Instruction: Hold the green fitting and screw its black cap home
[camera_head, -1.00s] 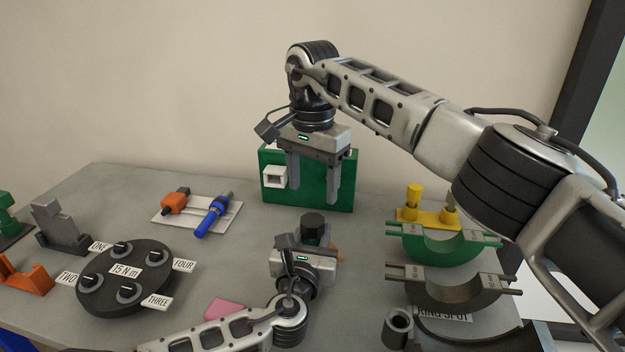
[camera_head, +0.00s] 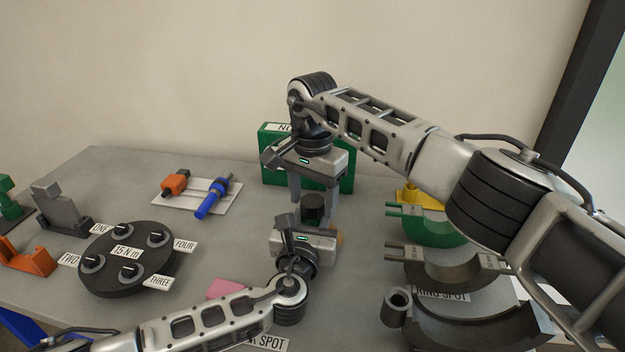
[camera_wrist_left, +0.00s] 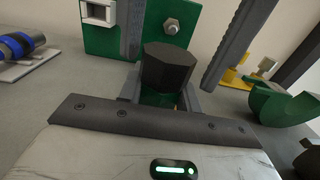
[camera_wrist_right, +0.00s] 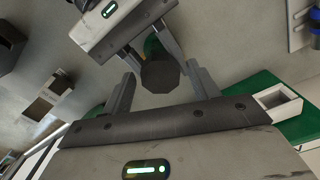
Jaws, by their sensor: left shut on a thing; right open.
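The black cap (camera_head: 313,203) sits on top of the green fitting, upright in the middle of the table. In the left wrist view the cap (camera_wrist_left: 168,66) is a dark many-sided block with the green fitting (camera_wrist_left: 158,98) just below it. My left gripper (camera_wrist_left: 160,95) is shut on the fitting, its fingers low on either side. My right gripper (camera_head: 313,195) points down over the cap, its fingers open on either side. In the right wrist view the cap (camera_wrist_right: 160,76) lies between the open fingertips, with gaps on both sides.
A green panel (camera_head: 275,172) stands behind the right gripper. Green and dark half-round cradles (camera_head: 445,268) are at the right. A black dial disc (camera_head: 125,262) and a white board with blue and orange tools (camera_head: 190,198) are at the left. A pink pad (camera_head: 228,289) lies near the left arm.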

